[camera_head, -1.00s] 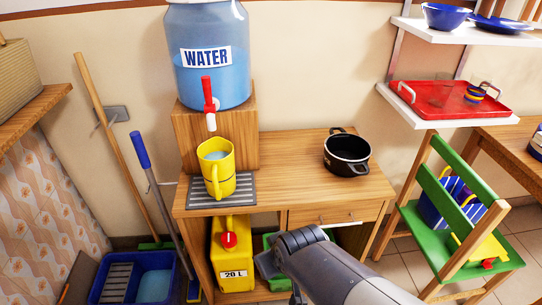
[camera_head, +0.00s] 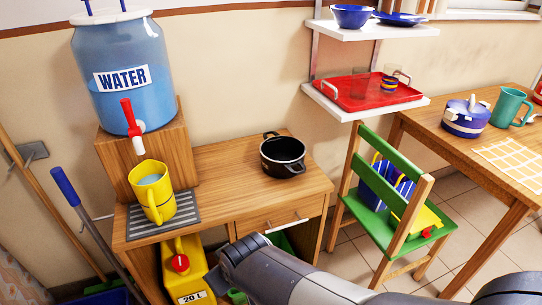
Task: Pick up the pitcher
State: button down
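The yellow pitcher (camera_head: 152,192) stands upright on a grey ribbed mat (camera_head: 178,216) at the left of a wooden cabinet top. It is below the red tap (camera_head: 131,118) of a blue water dispenser (camera_head: 122,68), and what looks like water shows inside. Its handle faces the front. My arm (camera_head: 275,275) comes in at the bottom of the view, in front of the cabinet and apart from the pitcher.
A black pot (camera_head: 283,156) stands on the cabinet top (camera_head: 235,180), with bare wood between it and the pitcher. A green chair (camera_head: 385,185) and a wooden table (camera_head: 470,150) are to the right. A yellow canister (camera_head: 183,268) is below the pitcher.

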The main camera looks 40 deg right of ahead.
aim_at(150, 181)
jog(key=l+u, duration=0.15)
jog(key=u, duration=0.25)
jog(key=i+l+u, duration=0.1)
jog(key=u, duration=0.3)
jog(key=l+u, duration=0.4)
jog(key=j, duration=0.1)
